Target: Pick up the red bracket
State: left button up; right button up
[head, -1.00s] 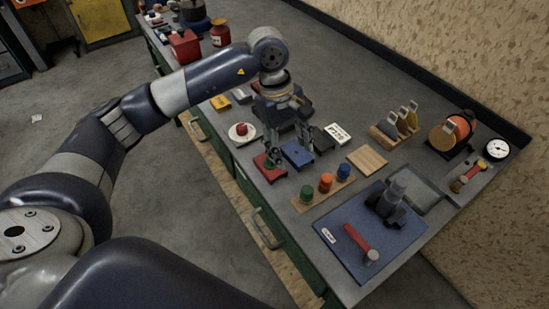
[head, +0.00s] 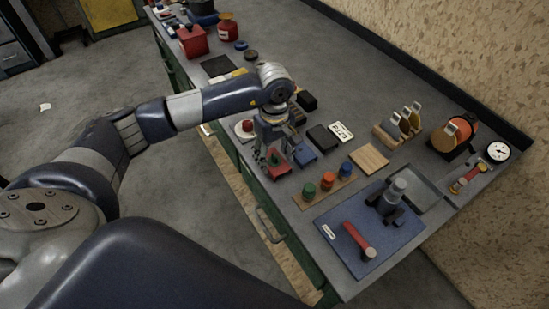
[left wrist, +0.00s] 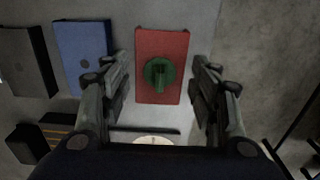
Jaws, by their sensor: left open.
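The red bracket (head: 279,171) shows as a flat red plate with a green knob on it, lying on the grey bench near its front edge. In the left wrist view the red bracket (left wrist: 174,45) lies between my fingers, with its green knob (left wrist: 160,74) near the middle. My left gripper (head: 268,159) points down above it, and it also shows in the left wrist view (left wrist: 161,77). Its jaws are open, one finger on each side of the plate, apart from it. The gripper partly hides the bracket in the head view. My right gripper is out of view.
A blue plate (head: 304,155) lies close beside the bracket. A wooden strip (head: 316,194) with green, orange and blue knobs stands nearby. A black block (head: 321,137), a wooden board (head: 370,158) and a blue mat (head: 352,205) with a red-handled hammer (head: 357,238) lie farther right.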

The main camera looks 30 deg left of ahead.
pick_arm(q)
jog(key=shift+f, duration=0.7)
jog(key=c, duration=1)
jog(key=shift+r, duration=0.1)
jog(key=shift+w, duration=0.1)
